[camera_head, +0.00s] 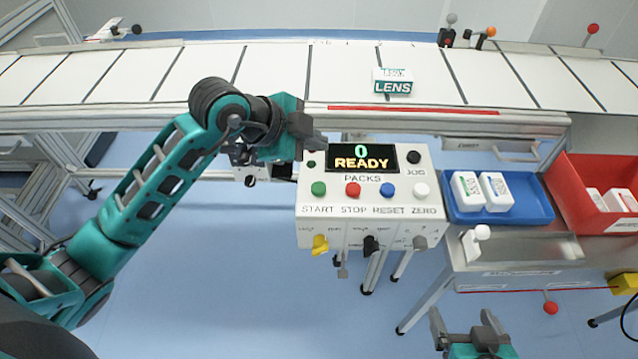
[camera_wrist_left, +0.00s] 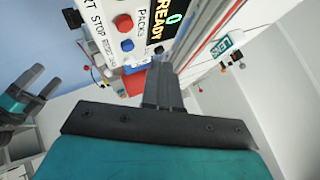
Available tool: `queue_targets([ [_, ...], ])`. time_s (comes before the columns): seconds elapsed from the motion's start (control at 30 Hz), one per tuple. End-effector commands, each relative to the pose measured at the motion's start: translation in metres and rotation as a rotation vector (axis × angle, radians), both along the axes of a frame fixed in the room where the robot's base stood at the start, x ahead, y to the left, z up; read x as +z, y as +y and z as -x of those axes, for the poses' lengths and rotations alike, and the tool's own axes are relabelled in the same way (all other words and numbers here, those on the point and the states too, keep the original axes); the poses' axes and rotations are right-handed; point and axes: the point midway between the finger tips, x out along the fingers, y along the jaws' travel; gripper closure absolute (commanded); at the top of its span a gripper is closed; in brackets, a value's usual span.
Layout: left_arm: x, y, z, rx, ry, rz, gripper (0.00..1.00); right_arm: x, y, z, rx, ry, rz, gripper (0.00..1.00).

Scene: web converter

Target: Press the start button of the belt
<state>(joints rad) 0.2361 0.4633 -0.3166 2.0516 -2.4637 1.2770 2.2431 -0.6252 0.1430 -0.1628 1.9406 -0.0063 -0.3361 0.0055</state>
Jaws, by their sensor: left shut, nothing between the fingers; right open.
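The control box (camera_head: 365,212) has a green START button (camera_head: 318,188) at the left of its button row. Red STOP, blue RESET and white ZERO buttons follow to its right. The display (camera_head: 362,157) reads 0 READY. My left gripper (camera_head: 314,138) is shut and empty at the box's upper left corner, above the green button in the picture and apart from it. In the left wrist view the shut fingers (camera_wrist_left: 162,82) show near the red button (camera_wrist_left: 123,22) and blue button (camera_wrist_left: 127,45); the green button is out of frame. My right gripper (camera_head: 468,328) is open and empty at the bottom.
The white belt (camera_head: 280,75) runs behind the box and carries a LENS pack (camera_head: 393,82). On the right are a blue tray (camera_head: 530,215) with two white packs and a red bin (camera_head: 570,195). Yellow, black and grey knobs stick out of the box's front.

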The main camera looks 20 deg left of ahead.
Motion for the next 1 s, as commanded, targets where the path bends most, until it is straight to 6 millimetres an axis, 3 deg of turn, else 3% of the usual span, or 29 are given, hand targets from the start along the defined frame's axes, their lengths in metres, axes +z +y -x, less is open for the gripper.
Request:
queue_targets([
  [0.23, -0.007, 0.0, 0.0, -0.001, 0.001, 0.001, 1.0, -0.001, 0.0, 0.0, 0.0, 0.0, 0.0, 0.09],
  [0.4, -0.024, 0.0, 0.001, -0.002, 0.003, 0.0, 1.0, -0.004, 0.0, 0.0, 0.0, 0.0, 0.0, 0.09],
  [0.73, -0.07, 0.0, 0.0, -0.003, -0.002, 0.0, 1.0, -0.058, 0.0, 0.0, 0.0, 0.0, 0.0, 0.09],
  [1.0, -0.088, 0.0, 0.0, -0.002, -0.001, 0.001, 1.0, -0.065, 0.0, 0.0, 0.0, 0.005, 0.0, 0.09],
])
